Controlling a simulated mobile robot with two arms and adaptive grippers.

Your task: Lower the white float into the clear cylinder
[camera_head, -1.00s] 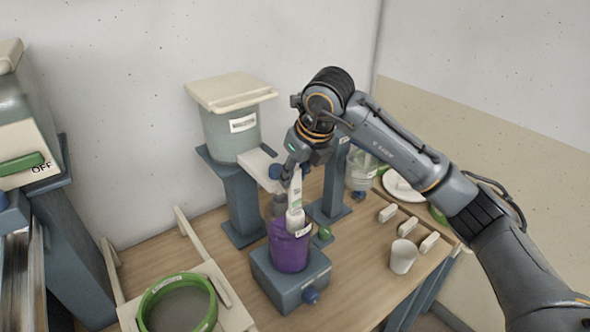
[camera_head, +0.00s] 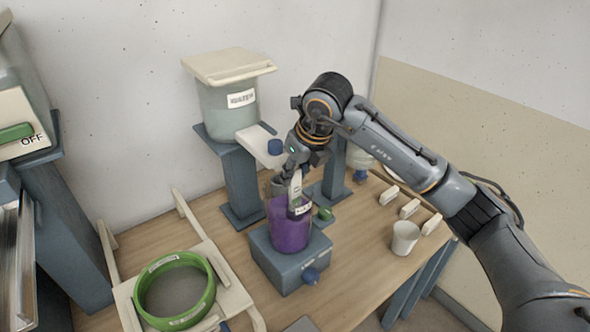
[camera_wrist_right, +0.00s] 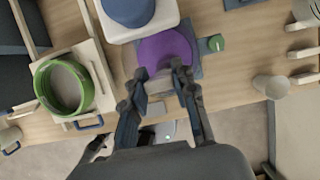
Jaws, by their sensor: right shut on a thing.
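The clear cylinder (camera_head: 290,232) holds purple liquid and stands upright on a blue-grey block. My right gripper (camera_head: 295,170) is above its mouth, pointing down and shut on the white float (camera_head: 296,188). The float's pale stem shows below the fingers, and its lower part is inside the cylinder, where the purple liquid hides it. In the right wrist view, the fingers of my right gripper (camera_wrist_right: 163,72) reach toward the purple liquid (camera_wrist_right: 165,50); the float is hard to make out there. My left gripper is not in view.
The block (camera_head: 288,266) has a blue knob in front. A lidded bucket (camera_head: 230,108) stands on a raised stand behind. A green ring (camera_head: 176,290) lies on a pale frame at left. A white cup (camera_head: 404,238) and several small pale blocks are at right.

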